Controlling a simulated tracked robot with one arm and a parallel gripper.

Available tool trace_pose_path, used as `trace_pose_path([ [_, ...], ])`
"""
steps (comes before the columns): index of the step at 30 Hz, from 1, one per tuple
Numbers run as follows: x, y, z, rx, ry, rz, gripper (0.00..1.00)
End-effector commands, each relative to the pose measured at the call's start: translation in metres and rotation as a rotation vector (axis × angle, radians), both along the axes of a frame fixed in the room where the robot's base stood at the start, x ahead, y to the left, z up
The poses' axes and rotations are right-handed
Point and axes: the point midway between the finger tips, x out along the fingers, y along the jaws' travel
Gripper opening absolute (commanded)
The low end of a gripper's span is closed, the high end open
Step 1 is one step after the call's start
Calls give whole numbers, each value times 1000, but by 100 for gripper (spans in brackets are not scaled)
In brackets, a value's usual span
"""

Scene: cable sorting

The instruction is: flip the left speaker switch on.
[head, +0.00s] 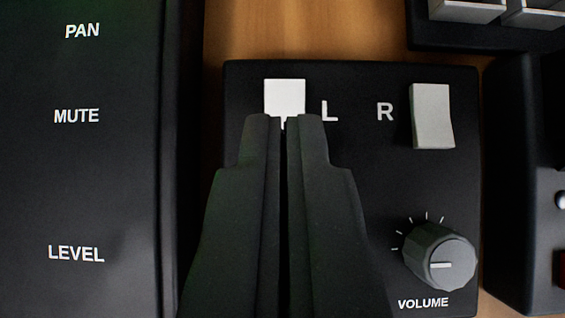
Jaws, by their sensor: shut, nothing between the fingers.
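The left speaker switch (285,96) is a white rocker beside the letter L on a black speaker box (360,190). Its upper part shows and looks bright; its lower part is hidden behind my gripper. My gripper (284,120) is shut and empty, with its fingertips over the lower part of this switch. I cannot tell whether they touch it. The right switch (433,116) is a light grey rocker beside the letter R, fully in view and apart from my gripper.
A grey volume knob (439,256) stands at the box's lower right. A black panel (90,170) marked PAN, MUTE and LEVEL fills the left. Other black devices stand at the upper right (480,38) and right edge (525,190). Wooden table (300,30) shows behind the box.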

Motion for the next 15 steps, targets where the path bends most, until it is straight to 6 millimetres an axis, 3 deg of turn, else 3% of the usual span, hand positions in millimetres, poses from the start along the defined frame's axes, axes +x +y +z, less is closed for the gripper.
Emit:
trace_pose_path([
  [15, -62, -3, 48, 0, 0, -1, 0],
])
